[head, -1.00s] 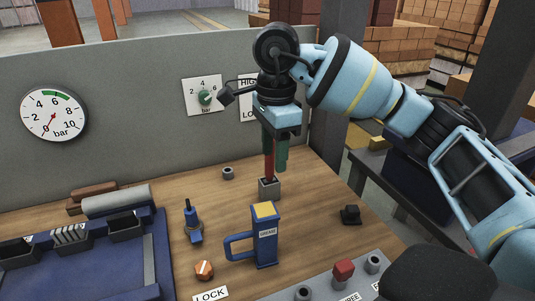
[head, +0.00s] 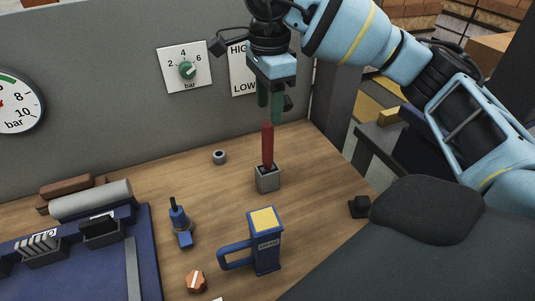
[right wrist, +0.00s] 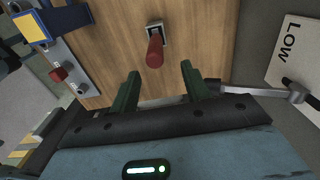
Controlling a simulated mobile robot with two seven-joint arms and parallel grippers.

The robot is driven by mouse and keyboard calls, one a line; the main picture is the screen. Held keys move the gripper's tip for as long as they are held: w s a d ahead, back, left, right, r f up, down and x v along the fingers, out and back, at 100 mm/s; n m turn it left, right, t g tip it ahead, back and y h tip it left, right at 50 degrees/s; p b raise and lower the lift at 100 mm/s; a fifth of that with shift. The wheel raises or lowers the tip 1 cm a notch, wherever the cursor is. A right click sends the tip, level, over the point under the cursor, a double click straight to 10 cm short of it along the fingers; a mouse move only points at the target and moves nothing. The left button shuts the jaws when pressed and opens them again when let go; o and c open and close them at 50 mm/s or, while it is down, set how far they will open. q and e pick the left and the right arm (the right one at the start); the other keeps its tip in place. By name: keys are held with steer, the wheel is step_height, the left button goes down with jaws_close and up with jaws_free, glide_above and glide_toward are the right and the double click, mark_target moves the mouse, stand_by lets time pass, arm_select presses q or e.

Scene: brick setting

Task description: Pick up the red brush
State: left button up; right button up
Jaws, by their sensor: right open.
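The red brush (head: 267,146) stands upright in a small grey holder (head: 267,181) on the wooden bench, with only its red shaft showing; its lower end is hidden in the holder. My right gripper (head: 270,113), with green fingers, is open and empty just above the top of the brush. In the right wrist view the brush (right wrist: 155,50) sits beyond the open fingertips (right wrist: 160,70), roughly in line with the gap and apart from both fingers. My left gripper is not in view.
A blue grease box with a handle (head: 265,250), a blue tool (head: 180,222), an orange knob (head: 196,281) and a grey ring (head: 219,157) are on the bench. A blue tray (head: 140,265) is at left. A grey panel with a dial (head: 187,70) rises behind.

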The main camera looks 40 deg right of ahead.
mark_target(268, 124)
steer(key=shift+f, duration=0.9)
steer(key=shift+s+a+f, duration=0.15)
steer(key=shift+f, duration=1)
steer(key=shift+s+a+f, duration=0.15)
steer(key=shift+f, duration=0.95)
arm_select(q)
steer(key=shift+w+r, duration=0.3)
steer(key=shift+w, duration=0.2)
arm_select(e)
steer(key=shift+f, duration=0.35)
jaws_close()
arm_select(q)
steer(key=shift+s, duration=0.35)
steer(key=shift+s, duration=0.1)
